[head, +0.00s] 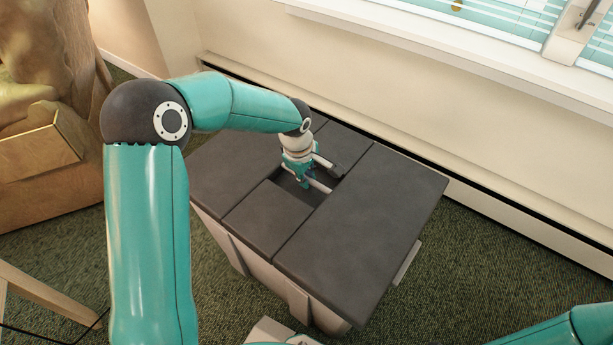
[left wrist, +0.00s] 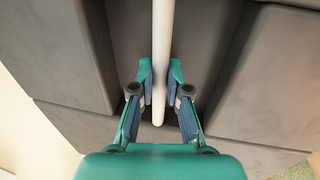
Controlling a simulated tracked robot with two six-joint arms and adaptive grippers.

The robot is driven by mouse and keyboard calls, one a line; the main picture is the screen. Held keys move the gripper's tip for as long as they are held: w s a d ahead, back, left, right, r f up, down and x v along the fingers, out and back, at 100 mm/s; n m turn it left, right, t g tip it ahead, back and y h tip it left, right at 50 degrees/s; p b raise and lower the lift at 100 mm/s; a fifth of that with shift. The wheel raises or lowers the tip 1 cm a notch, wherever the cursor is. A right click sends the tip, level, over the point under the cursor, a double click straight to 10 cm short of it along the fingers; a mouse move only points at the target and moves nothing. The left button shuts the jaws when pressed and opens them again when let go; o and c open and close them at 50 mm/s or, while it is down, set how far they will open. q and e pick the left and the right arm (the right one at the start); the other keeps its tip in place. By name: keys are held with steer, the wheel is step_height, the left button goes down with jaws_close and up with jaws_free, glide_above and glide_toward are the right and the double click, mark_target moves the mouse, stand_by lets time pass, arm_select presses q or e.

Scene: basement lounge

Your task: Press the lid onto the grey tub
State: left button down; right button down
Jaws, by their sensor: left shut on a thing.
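A large box with pale grey sides (head: 320,309) has a top of several dark grey panels (head: 362,236), with an open recess near its middle. I cannot make out a separate lid or a smaller tub for certain. My left gripper (head: 305,182) reaches down into this recess, and pale bars show beside it. In the left wrist view my left gripper (left wrist: 159,98) is shut on a thin white bar (left wrist: 162,45), whose end shows between the fingertips. The wrist and forearm hide part of the recess. My right gripper is out of view.
A pale wall with a window ledge (head: 480,50) stands close behind the box. A carved wooden piece (head: 45,145) stands at the left, with a wooden leg (head: 45,303) below it. Green carpet (head: 500,270) is clear at the right.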

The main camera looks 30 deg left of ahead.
arm_select(q)
steer(key=shift+f+b, duration=0.85)
steer(key=shift+b, duration=0.25)
stand_by(1.6)
stand_by(0.4)
steer(key=c, duration=0.6)
jaws_free()
steer(key=shift+r, duration=0.1)
steer(key=shift+r+p, duration=2.4)
steer(key=shift+r, duration=1)
